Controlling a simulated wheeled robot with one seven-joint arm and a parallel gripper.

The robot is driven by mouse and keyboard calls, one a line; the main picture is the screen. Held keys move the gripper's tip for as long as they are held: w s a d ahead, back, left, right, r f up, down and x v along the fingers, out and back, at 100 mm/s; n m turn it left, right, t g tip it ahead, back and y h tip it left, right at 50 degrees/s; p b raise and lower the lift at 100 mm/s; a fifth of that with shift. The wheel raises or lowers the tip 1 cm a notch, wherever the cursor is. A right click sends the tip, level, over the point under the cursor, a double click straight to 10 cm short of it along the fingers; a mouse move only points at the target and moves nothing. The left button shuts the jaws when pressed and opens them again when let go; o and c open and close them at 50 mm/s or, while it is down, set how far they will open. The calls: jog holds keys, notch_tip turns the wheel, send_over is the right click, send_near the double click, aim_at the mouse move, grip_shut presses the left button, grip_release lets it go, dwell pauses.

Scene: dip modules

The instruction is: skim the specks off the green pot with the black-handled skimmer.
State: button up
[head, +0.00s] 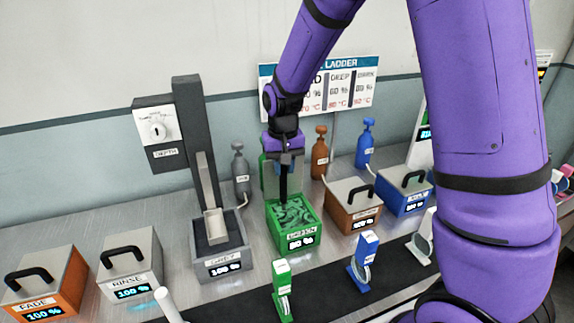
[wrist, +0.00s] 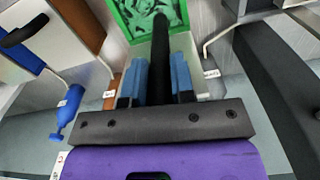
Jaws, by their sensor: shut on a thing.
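The green pot (head: 296,243) stands open in the middle of the counter, with a percent display on its front. Its surface shows mottled light and dark green; separate specks cannot be made out. My gripper (head: 284,160) is above the pot, shut on the black handle of the skimmer (head: 283,187), which points down into the pot. The skimmer's head is hidden. In the wrist view the black handle (wrist: 160,48) runs between the blue finger pads of my gripper (wrist: 160,80) towards the green pot (wrist: 122,18).
A grey pot (head: 222,262) with a tall dark post (head: 188,110) stands left of the green pot. A brown pot (head: 352,207) and a blue pot (head: 402,196) stand right. Green (head: 281,280) and blue (head: 366,247) handled tools stand in front on a black strip. Bottles stand behind.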

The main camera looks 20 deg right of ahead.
jog(key=shift+s, duration=2.6)
jog(key=shift+d, duration=0.1)
jog(key=shift+d, duration=1.55)
jog(key=shift+w, duration=0.1)
jog(key=shift+w, duration=2.55)
jog(key=shift+a, duration=0.15)
